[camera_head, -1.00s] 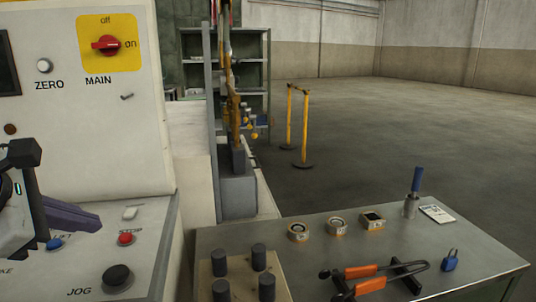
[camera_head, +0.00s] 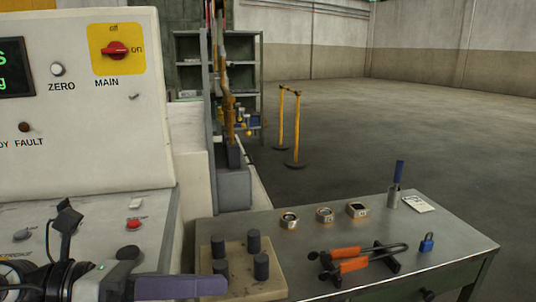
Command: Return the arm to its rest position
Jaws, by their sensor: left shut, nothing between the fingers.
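My left gripper (camera_head: 221,286) is at the bottom left of the head view, low in front of the control console (camera_head: 85,110). Its purple finger points right and looks shut, with nothing held. The fingertip overlaps the front left of the peg board (camera_head: 262,287) in the picture; I cannot tell whether they touch. My dark wrist covers part of the console's sloped panel, including part of the black jog knob (camera_head: 129,252). My right gripper is not in view.
The grey table (camera_head: 400,270) holds several dark pegs on the board, three small ring or box parts, orange-handled tongs (camera_head: 345,260), a blue padlock (camera_head: 427,242) and a blue-handled tool (camera_head: 398,175). Yellow posts (camera_head: 297,130) stand behind. Open floor lies beyond at right.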

